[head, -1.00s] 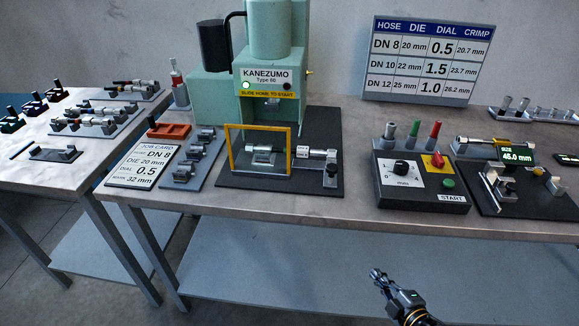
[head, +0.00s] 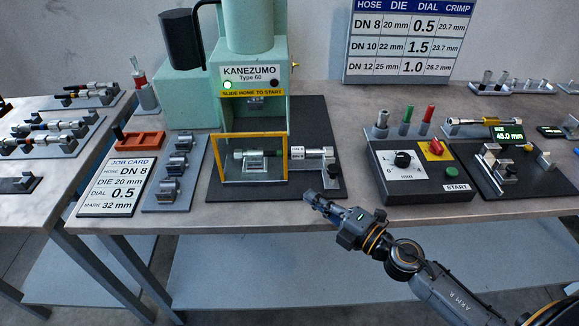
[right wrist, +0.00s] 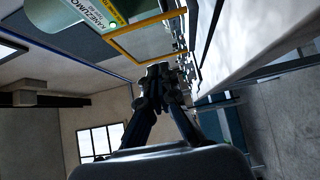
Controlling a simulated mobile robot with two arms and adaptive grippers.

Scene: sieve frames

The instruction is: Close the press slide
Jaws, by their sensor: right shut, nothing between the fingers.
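The green press (head: 247,50), labelled KANEZUMO Type 60, stands on a black base at the back of the bench. Its slide sits out in front of the press, with a clear guard in a yellow frame (head: 217,161). A hose piece with metal ends (head: 312,153) lies on the slide, partly behind the guard and reaching out to its right. My left gripper is not in view.
The control box (head: 420,171) with dial and START button stands right of the slide. A measuring fixture (head: 505,170) is further right. The job card (head: 118,186) and a die rack (head: 177,172) stand left.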

